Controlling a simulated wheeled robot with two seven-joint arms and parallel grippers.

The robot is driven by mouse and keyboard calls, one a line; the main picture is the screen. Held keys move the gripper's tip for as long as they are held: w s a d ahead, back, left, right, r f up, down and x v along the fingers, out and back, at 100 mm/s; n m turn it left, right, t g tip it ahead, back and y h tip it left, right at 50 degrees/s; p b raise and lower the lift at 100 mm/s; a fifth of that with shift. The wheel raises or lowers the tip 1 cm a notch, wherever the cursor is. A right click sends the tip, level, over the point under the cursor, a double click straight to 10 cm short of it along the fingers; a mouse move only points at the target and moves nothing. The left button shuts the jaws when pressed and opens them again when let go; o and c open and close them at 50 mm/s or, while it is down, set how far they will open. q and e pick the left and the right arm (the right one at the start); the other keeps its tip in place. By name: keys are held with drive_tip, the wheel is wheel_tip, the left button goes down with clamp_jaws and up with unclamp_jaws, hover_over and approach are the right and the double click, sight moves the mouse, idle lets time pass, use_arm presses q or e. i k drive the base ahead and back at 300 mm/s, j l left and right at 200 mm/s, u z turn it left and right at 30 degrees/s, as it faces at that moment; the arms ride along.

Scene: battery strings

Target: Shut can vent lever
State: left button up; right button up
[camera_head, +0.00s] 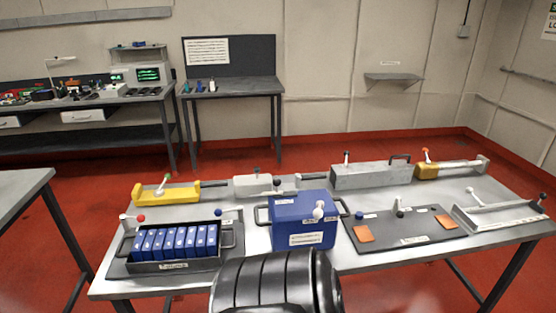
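A blue box-shaped can (288,232) with dark side handles and a white label stands at the front middle of the grey table. A small lever with a white knob (319,210) sits at the can's upper right, with small white tags beside it. Its exact angle is too small to tell, and I cannot tell whether it is the vent lever. A black ribbed part of my own body covers the bottom middle of the view, just in front of the can. Neither gripper shows.
A tray of blue cells (172,265) is left of the can. A dark board with orange pads (444,222) and a metal channel (500,216) are to its right. Yellow (168,193) and grey (370,176) fixtures with levers line the back. Little table is clear.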

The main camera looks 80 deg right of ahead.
sight(317, 213)
drive_tip(key=z, duration=3.05)
